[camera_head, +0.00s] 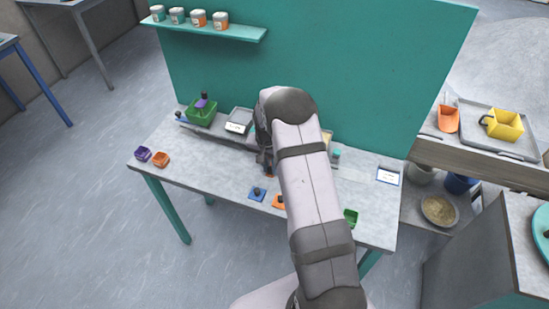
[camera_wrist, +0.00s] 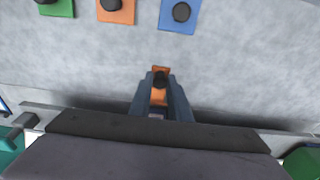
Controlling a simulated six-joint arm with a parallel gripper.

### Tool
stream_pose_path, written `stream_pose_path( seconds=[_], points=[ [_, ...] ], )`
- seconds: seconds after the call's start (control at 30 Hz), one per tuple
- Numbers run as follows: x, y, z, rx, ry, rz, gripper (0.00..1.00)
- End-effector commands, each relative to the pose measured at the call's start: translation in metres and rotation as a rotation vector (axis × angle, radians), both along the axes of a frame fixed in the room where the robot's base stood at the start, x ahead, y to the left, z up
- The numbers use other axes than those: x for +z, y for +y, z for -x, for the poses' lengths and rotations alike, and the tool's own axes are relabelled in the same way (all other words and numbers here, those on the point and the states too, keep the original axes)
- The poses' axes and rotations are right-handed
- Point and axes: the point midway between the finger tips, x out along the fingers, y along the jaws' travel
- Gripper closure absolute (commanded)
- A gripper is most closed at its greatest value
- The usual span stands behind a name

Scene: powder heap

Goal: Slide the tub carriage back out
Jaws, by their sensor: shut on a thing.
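My gripper (camera_wrist: 160,100) points down at the table beside the long grey rail unit, shut on a small orange piece (camera_wrist: 160,72) with a dark round knob. Whether this piece belongs to the tub carriage cannot be told. In the head view my arm hides most of the gripper and the middle of the unit. A green tub (camera_head: 201,112) with a purple and dark piece in it sits at the left end of the rail (camera_head: 222,135). A green corner also shows at the lower right of the wrist view (camera_wrist: 303,162).
Blue (camera_head: 257,194), orange (camera_head: 278,201) and green (camera_head: 350,217) knobbed pieces lie along the table's front. A teal panel (camera_head: 370,70) rises behind. Bare tabletop (camera_head: 210,165) lies at front left.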

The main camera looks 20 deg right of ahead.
Motion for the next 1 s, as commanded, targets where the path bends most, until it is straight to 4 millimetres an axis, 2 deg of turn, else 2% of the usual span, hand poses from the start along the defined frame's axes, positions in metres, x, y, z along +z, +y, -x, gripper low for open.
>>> stream_pose_path(
  seconds=[1.0],
  points=[
    [0.001, -0.053, 0.053, -0.002, 0.001, 0.001, 1.0]
  ],
)
